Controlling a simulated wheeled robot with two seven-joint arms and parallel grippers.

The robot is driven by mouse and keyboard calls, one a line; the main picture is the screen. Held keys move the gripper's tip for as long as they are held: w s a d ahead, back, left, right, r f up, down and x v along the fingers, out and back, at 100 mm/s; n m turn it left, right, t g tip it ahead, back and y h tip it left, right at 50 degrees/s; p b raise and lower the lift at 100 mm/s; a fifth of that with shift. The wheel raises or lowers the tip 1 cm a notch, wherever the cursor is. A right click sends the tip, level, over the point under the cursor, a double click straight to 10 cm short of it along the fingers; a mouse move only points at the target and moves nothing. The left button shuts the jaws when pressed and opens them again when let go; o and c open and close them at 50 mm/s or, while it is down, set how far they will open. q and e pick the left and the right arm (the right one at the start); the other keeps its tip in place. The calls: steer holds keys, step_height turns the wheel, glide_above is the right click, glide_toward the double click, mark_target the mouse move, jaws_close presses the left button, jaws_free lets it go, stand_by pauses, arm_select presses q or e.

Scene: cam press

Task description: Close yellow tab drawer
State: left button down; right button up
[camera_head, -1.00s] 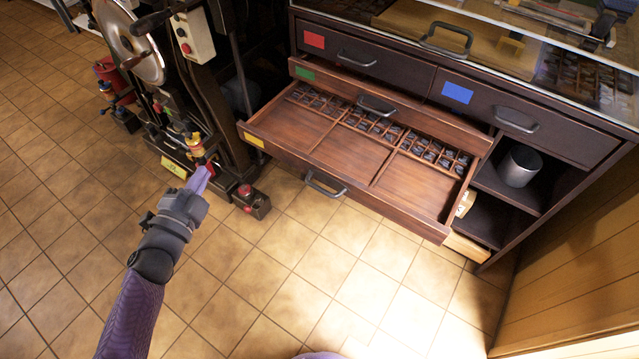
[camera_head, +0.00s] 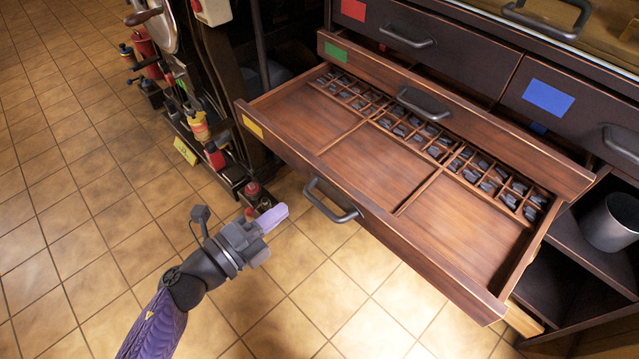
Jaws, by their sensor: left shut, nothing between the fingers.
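The yellow tab drawer (camera_head: 365,222) is pulled far out of the dark cabinet. Its yellow tab (camera_head: 252,126) is at the left end of its front, and its dark handle (camera_head: 331,199) is near the middle left. Its tray shows bare wooden compartments in front and small metal type pieces behind. My left gripper (camera_head: 278,214) is shut and empty. It is in front of the drawer, a little left of the handle and apart from it. My right gripper is not in view.
The green tab drawer (camera_head: 480,137) above is also partly out. Drawers with a red tab (camera_head: 353,9) and a blue tab (camera_head: 549,98) look shut. A dark press machine (camera_head: 215,85) stands at the left. A metal cup (camera_head: 610,222) sits on the right shelf. The tiled floor in front is clear.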

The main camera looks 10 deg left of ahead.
mark_target(326, 177)
arm_select(q)
steer(key=b+x, duration=0.1)
steer(key=x, duration=0.7)
steer(key=shift+f+b, duration=0.1)
steer(key=shift+b, duration=0.25)
steer(key=shift+w+d, duration=0.2)
steer(key=shift+w, duration=0.1)
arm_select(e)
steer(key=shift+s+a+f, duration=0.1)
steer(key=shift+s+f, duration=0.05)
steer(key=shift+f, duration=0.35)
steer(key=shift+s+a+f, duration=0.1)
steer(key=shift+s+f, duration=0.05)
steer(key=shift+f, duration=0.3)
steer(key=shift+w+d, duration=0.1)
